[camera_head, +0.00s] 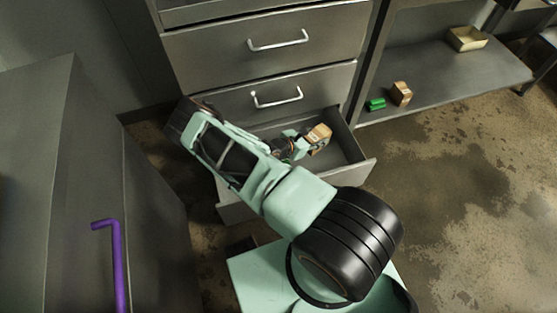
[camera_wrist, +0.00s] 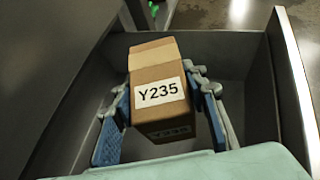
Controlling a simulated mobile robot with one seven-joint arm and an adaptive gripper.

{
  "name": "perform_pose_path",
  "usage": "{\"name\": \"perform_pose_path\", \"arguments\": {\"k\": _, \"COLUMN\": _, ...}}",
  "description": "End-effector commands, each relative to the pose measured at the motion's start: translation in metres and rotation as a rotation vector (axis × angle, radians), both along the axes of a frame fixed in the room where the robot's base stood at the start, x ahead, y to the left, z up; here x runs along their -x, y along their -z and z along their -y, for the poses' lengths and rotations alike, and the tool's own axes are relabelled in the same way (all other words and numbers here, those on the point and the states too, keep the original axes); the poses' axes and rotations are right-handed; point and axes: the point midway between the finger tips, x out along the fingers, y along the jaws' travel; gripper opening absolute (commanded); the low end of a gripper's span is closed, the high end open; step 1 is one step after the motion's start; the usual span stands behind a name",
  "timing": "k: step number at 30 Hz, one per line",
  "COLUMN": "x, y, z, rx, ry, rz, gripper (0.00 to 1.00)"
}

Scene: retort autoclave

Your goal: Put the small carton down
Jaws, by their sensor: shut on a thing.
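The small carton (camera_wrist: 158,70) is a brown cardboard box with a white label reading Y235. In the head view the carton (camera_head: 319,136) is at the open bottom drawer (camera_head: 352,151). My gripper (camera_wrist: 165,100) is shut on the carton, with blue finger pads on its left and right sides. In the wrist view the carton is inside the drawer's outline, above its dark floor. I cannot tell whether its underside touches the floor. In the head view my arm hides the left part of the drawer.
Shut drawers (camera_head: 278,42) rise above the open one. At right, a low shelf (camera_head: 440,85) holds another brown box (camera_head: 401,93), a green object (camera_head: 376,104) and a tan tray (camera_head: 467,45). A grey cabinet (camera_head: 50,180) with a purple handle (camera_head: 117,265) stands at left.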

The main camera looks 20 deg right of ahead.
Motion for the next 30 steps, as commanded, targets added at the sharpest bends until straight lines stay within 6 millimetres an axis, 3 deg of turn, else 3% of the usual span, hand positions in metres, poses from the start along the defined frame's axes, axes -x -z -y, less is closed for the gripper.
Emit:
{"name": "perform_pose_path", "arguments": {"k": 1, "x": 0.0, "y": 0.021, "z": 0.001, "rx": 0.001, "ry": 0.001, "rz": 0.001, "gripper": 0.07}}
{"name": "perform_pose_path", "arguments": {"k": 3, "x": 0.0, "y": 0.033, "z": 0.001, "rx": 0.001, "ry": 0.001, "rz": 0.001, "gripper": 0.07}}
{"name": "perform_pose_path", "arguments": {"k": 10, "x": 0.0, "y": 0.056, "z": 0.001, "rx": 0.002, "ry": 0.001, "rz": 0.0, "gripper": 0.07}}
{"name": "perform_pose_path", "arguments": {"k": 18, "x": 0.0, "y": 0.104, "z": 0.001, "rx": 0.001, "ry": 0.002, "rz": 0.002, "gripper": 0.07}}
{"name": "perform_pose_path", "arguments": {"k": 23, "x": 0.0, "y": 0.114, "z": 0.001, "rx": 0.002, "ry": 0.0, "rz": 0.001, "gripper": 0.07}}
{"name": "perform_pose_path", "arguments": {"k": 30, "x": 0.0, "y": 0.147, "z": 0.001, "rx": 0.001, "ry": 0.002, "rz": 0.002, "gripper": 0.07}}
